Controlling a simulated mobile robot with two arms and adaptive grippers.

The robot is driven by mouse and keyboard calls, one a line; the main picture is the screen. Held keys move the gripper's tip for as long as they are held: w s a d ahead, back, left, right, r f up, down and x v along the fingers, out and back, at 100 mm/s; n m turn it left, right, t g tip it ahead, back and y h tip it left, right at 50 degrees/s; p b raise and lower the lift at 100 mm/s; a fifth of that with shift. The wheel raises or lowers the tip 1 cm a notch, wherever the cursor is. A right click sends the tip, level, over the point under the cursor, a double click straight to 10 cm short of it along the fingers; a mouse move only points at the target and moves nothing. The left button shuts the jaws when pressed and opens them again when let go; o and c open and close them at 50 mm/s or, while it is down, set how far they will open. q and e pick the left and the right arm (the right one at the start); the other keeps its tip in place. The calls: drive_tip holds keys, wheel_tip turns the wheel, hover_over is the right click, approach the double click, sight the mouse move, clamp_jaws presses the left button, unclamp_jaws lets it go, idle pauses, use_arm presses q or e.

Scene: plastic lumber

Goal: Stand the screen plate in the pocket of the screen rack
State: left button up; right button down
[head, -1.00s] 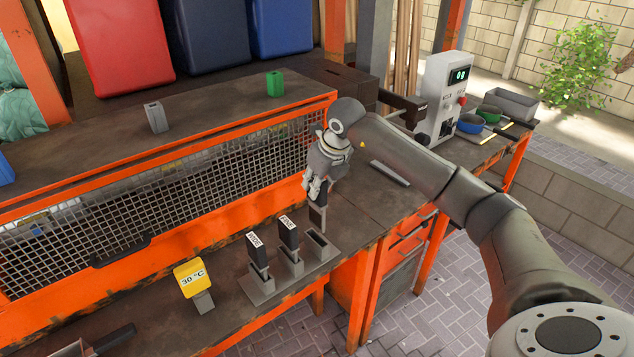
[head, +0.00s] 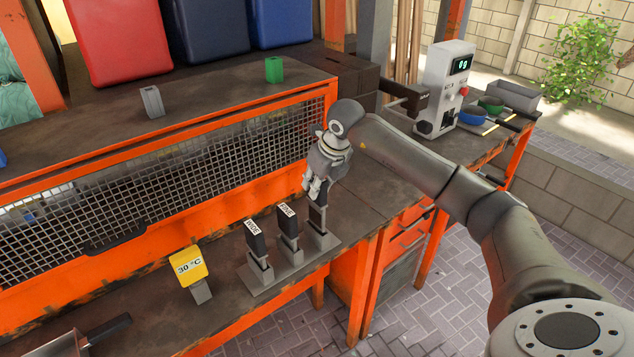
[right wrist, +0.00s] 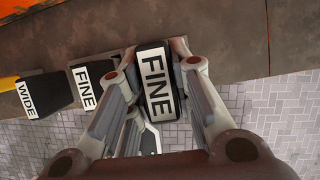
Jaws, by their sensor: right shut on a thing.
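The screen plate (head: 319,218) has a black handle marked FINE, which shows from above in the right wrist view (right wrist: 156,85). My right gripper (head: 318,190) is shut on this handle, with one finger on each side. The plate is upright over the right-hand pocket of the grey screen rack (head: 298,266). Its lower end appears to be inside the pocket; how deep it sits, I cannot tell. The rack's other two pockets hold a FINE plate (head: 288,225) and a WIDE plate (head: 256,238). My left gripper is not in view.
A yellow 30 °C sign (head: 188,266) stands left of the rack. The orange mesh guard (head: 190,178) rises behind. The bench's front edge runs close to the rack. A control box (head: 446,85) and blue bowl (head: 472,117) are at the far right.

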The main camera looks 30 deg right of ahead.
drive_tip(key=shift+f+b, duration=1.65)
drive_tip(key=shift+f, duration=0.8)
drive_tip(key=c, duration=1.2)
unclamp_jaws()
drive_tip(key=v, duration=1.2)
